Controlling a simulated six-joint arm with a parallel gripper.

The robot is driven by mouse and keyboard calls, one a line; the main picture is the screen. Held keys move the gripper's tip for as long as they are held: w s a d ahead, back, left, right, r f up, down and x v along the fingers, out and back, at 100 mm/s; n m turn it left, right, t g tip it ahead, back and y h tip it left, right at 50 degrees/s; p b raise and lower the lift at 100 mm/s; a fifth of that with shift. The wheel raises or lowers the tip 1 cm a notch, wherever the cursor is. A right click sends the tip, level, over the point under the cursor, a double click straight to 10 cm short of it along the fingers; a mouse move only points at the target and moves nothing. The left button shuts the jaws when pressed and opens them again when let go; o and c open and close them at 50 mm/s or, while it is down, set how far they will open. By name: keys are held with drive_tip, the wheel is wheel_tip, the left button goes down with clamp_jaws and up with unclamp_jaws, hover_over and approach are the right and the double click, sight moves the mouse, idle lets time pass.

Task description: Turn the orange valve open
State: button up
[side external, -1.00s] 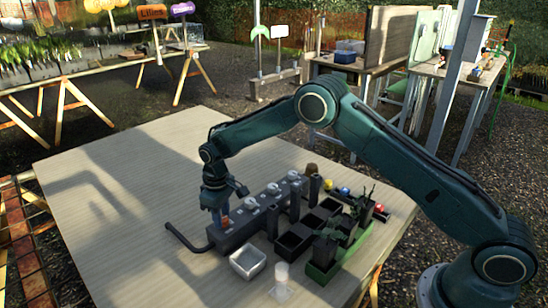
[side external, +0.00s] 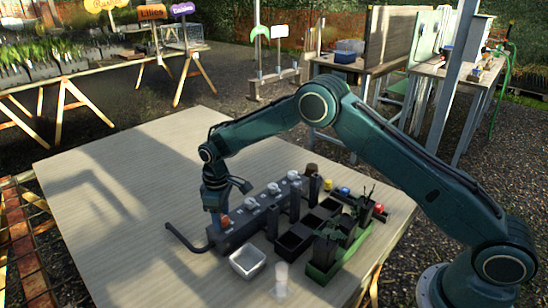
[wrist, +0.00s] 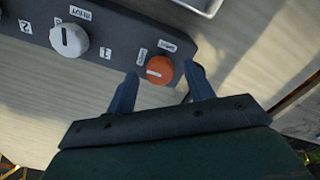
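The orange valve (wrist: 160,70) is a round knob with a white line across it, at the end of a dark manifold (wrist: 185,46). The line lies nearly sideways in the wrist view, and small white labels sit beside the knob. The valve also shows in the side external view (side external: 224,219). My gripper (wrist: 162,82) is open, with one finger on either side of the knob's near edge. Gaps show between the fingers and the knob, and nothing is held. In the side external view my gripper (side external: 215,221) points down at the manifold's near end.
White-grey knobs (wrist: 69,40) line the manifold beside the orange one. A bent dark pipe (side external: 185,243) leaves its end. A white tray (side external: 248,262), a clear cup (side external: 281,280) and dark pots (side external: 293,241) stand close by. The table's left side (side external: 110,220) is clear.

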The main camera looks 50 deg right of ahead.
sight(224, 218)
idle(0.3)
wheel_tip(224, 218, up, 14)
idle(0.8)
drive_tip(key=shift+f, duration=0.1)
drive_tip(key=s+d+r+m+t, duration=0.15)
drive_tip(key=s+d+r, duration=0.25)
drive_tip(key=s+r, duration=0.5)
drive_tip(key=s+d+r+m+t, duration=0.15)
drive_tip(key=s+d+r, duration=0.25)
drive_tip(key=s+r, duration=0.5)
drive_tip(key=s+d+f+m+t, duration=0.1)
drive_tip(key=s+m, duration=0.1)
drive_tip(key=s, duration=0.9)
drive_tip(key=s+d+f+m+t, duration=0.1)
drive_tip(key=s+d+f+m, duration=0.1)
drive_tip(key=s, duration=0.8)
drive_tip(key=shift+s+d+t, duration=0.3)
drive_tip(key=shift+s, duration=0.1)
